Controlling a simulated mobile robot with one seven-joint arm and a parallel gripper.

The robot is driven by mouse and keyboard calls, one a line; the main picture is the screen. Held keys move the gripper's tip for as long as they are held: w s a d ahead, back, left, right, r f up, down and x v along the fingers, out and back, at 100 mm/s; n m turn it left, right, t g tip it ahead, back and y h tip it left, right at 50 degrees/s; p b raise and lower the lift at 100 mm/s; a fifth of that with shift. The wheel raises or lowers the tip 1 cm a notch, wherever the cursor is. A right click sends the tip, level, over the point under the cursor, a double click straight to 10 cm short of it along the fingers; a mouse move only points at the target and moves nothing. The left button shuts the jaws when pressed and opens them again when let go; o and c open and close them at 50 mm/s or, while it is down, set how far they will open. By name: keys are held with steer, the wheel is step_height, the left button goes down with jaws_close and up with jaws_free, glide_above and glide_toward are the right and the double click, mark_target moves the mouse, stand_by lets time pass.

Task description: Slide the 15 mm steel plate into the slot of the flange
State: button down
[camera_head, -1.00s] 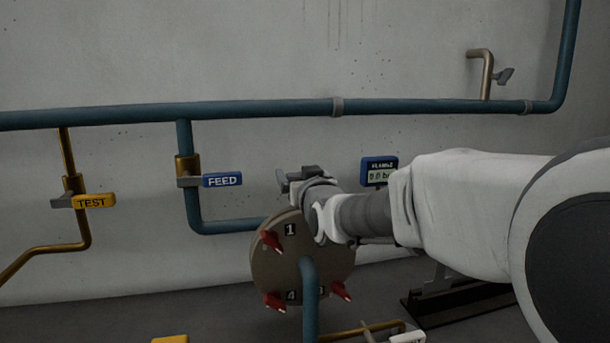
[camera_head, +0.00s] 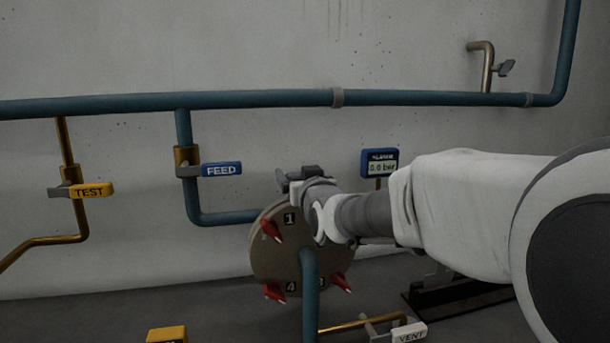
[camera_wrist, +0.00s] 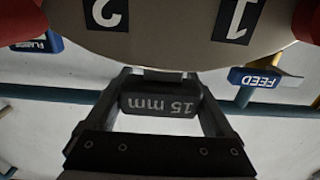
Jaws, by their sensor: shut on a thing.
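My gripper (camera_wrist: 160,78) is shut on a dark plate marked 15 mm (camera_wrist: 158,104), which sits between its two fingers in the wrist view. The flange (camera_wrist: 160,45) is a round grey-brown disc with labels 1 and 2 at its rim, just beyond the fingertips. The plate's far edge appears close to the rim; I cannot tell whether it touches or enters a slot. In the head view my gripper (camera_head: 302,174) is at the upper right rim of the flange (camera_head: 268,262), and my wrist hides that part of the rim. The slot is not clearly visible.
Red pointed fittings (camera_head: 272,230) stick out of the flange face, and a blue pipe (camera_head: 310,290) rises in front. A VENT handle (camera_head: 408,332) is low in front.

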steer(key=shift+f, duration=0.2)
jaws_free()
steer(key=v, duration=1.7)
steer(key=shift+s, duration=0.25)
steer(key=shift+r, duration=0.15)
steer(key=s+d+f+m+g+h+p, duration=0.1)
steer(key=s+d+f+m+g+h, duration=0.15)
steer(key=s+d+f+g, duration=0.5)
steer(key=s+d+f+m+g+h, duration=0.1)
steer(key=s+d+f+g+h, duration=0.3)
steer(key=s+f, duration=0.6)
step_height(320, 180, up, 15)
steer(key=s+d+y+p, duration=0.1)
steer(key=s+p, duration=0.1)
steer(key=p, duration=1)
steer(key=shift+d+p, duration=0.15)
steer(key=shift+p, duration=0.25)
